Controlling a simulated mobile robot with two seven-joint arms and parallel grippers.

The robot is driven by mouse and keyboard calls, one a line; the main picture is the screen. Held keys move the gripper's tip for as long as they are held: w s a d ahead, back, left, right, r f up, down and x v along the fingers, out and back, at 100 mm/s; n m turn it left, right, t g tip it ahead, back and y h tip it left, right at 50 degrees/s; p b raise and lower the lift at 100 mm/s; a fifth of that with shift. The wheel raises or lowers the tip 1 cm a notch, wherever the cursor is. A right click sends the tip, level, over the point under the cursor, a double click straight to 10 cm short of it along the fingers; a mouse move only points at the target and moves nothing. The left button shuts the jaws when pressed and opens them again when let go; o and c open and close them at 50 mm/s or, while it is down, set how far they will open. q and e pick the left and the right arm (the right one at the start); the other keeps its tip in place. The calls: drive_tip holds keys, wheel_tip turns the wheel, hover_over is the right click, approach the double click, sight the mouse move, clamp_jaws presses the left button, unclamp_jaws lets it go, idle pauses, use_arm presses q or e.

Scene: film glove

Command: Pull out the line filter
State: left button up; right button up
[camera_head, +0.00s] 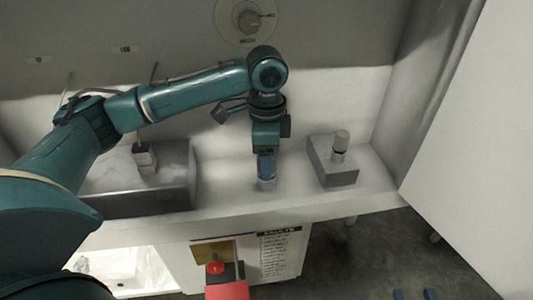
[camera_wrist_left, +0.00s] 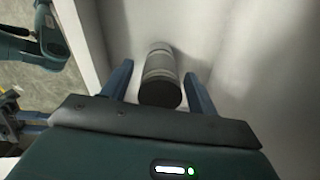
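A short metal cylinder (camera_head: 267,184) with a grey banded body stands on the white ledge; nothing names it, but it may be the line filter. In the left wrist view the same kind of cylinder (camera_wrist_left: 160,68) has a dark end facing the camera. My left gripper (camera_head: 266,166) points down over it. In the wrist view its two fingers (camera_wrist_left: 158,88) stand apart on either side of the cylinder, with gaps visible. The cylinder's upper part is hidden by the gripper in the head view. Two blue fingertips of my right gripper (camera_head: 414,295) show apart at the bottom edge.
A grey block (camera_head: 335,172) with another cylinder (camera_head: 341,141) stands to the right on the ledge. A grey box (camera_head: 125,185) with a lever is at left. A dial (camera_head: 249,21) is on the back wall. A red part (camera_head: 227,290) and a faults label (camera_head: 279,255) are below.

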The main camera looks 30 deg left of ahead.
use_arm(q)
drive_tip(key=c, duration=1)
drive_tip(key=shift+o, duration=0.2)
use_arm(e)
drive_tip(key=shift+r, duration=0.1)
use_arm(q)
drive_tip(key=shift+r+p, duration=0.55)
drive_tip(key=shift+p, duration=0.75)
use_arm(e)
drive_tip(key=shift+r, duration=1.2)
use_arm(q)
drive_tip(key=shift+f, duration=0.1)
use_arm(e)
drive_tip(key=shift+f, duration=0.1)
